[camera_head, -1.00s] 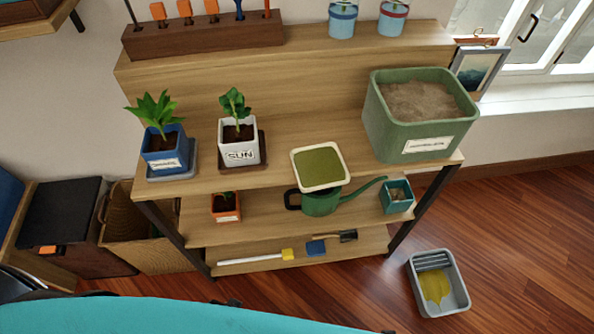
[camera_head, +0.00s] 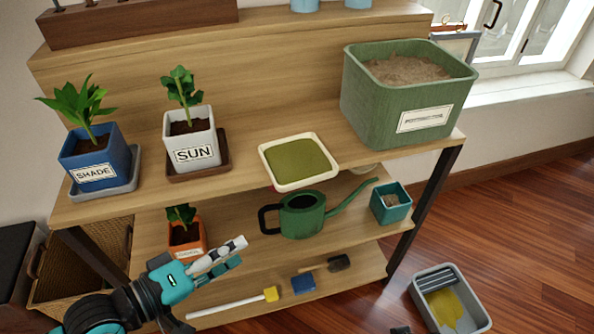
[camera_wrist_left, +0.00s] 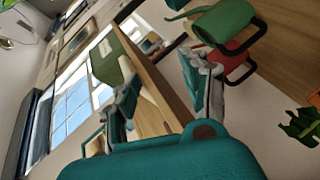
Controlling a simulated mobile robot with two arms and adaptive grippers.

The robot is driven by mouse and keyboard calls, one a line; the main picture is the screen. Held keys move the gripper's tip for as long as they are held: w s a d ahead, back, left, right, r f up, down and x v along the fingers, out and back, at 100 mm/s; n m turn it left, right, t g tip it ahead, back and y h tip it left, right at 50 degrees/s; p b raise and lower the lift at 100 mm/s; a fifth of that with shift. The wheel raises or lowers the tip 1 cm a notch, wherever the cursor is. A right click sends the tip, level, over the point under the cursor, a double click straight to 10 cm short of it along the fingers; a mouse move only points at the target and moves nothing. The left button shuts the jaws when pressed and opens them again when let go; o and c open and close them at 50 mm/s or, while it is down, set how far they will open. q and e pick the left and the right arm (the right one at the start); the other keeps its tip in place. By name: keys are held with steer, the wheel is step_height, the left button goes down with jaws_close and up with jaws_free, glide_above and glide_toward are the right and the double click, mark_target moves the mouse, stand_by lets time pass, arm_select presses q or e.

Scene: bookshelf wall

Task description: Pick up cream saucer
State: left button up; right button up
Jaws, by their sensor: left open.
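The cream saucer (camera_head: 265,158) is a shallow, square, pale-rimmed tray with an olive-green inside. It lies on the upper shelf in the head view, its front corner at the shelf's edge. My left gripper (camera_head: 240,256) is open and empty, below and to the left of the saucer, in front of the lower shelves. In the left wrist view, its two fingers (camera_wrist_left: 165,95) are spread apart with nothing between them.
A white SUN pot (camera_head: 192,152) and blue SHADE pot (camera_head: 94,165) stand left of the saucer. A large green bin (camera_head: 400,110) stands to the right. A green watering can (camera_head: 302,216), also in the wrist view (camera_wrist_left: 225,20), stands directly below the saucer.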

arm_select(q)
step_height(320, 180, up, 6)
steer(key=n+t+h, duration=0.1)
steer(key=n+h, duration=0.1)
steer(key=n, duration=0.2)
glide_toward(300, 186)
steer(key=shift+h, duration=0.3)
steer(key=x, duration=0.5)
steer(key=shift+w+d+r, duration=0.15)
steer(key=shift+w+r, duration=0.05)
steer(key=shift+w, duration=0.15)
steer(key=shift+w+d+f, duration=0.1)
steer(key=shift+w+d, duration=0.15)
steer(key=shift+d, duration=0.05)
steer(key=x, duration=0.5)
steer(key=shift+f, duration=0.3)
steer(key=shift+a, duration=0.1)
jaws_close()
arm_select(e)
steer(key=shift+f, duration=0.85)
